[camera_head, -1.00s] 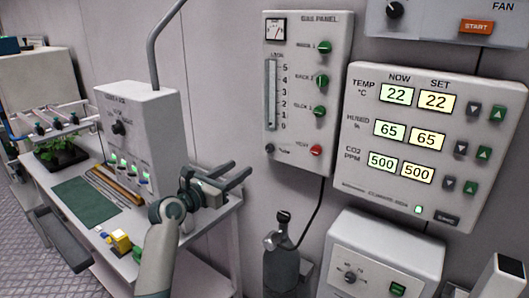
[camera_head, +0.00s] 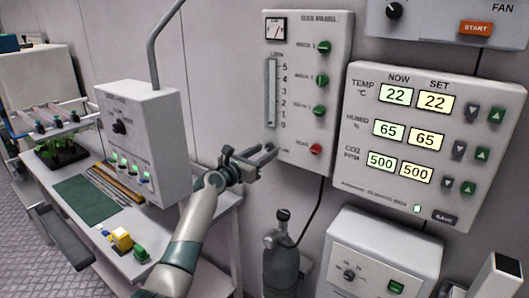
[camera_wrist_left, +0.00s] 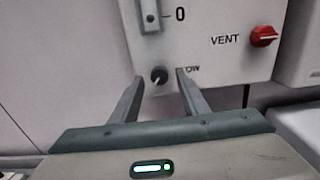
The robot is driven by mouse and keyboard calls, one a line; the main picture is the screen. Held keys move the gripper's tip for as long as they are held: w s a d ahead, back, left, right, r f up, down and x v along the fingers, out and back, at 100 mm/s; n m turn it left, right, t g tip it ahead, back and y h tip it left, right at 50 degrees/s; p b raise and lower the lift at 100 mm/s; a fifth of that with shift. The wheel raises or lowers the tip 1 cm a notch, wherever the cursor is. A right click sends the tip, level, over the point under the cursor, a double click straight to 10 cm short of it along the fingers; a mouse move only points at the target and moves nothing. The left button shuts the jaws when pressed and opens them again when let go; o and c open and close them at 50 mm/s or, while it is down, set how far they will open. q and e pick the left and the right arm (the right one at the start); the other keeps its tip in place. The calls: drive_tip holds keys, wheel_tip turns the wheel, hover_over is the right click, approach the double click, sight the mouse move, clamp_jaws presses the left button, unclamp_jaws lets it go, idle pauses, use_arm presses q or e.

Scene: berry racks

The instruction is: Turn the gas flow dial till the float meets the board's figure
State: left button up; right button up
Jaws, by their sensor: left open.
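The white gas panel (camera_head: 338,60) hangs on the wall in the head view, with the scaled flow tube (camera_head: 271,95) on its left side. The float's height is too small to read. In the left wrist view the black flow dial (camera_wrist_left: 159,75) sits below the tube's 0 mark, left of the partly covered FLOW label. My left gripper (camera_head: 265,153) is open at the panel's lower left and hides the dial in the head view. In the left wrist view its fingertips (camera_wrist_left: 160,82) lie either side of the dial; contact cannot be told. My right gripper is out of view.
A red VENT knob (camera_wrist_left: 263,36) is right of the dial. Several green knobs (camera_head: 321,81) line the panel. The climate display box (camera_head: 400,205) stands to the right. A gas bottle (camera_head: 281,265) is below. A workbench (camera_head: 60,205) with a grey box lies left.

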use_arm(q)
drive_tip(key=shift+w+d, duration=0.25)
drive_tip(key=shift+w, duration=0.15)
clamp_jaws()
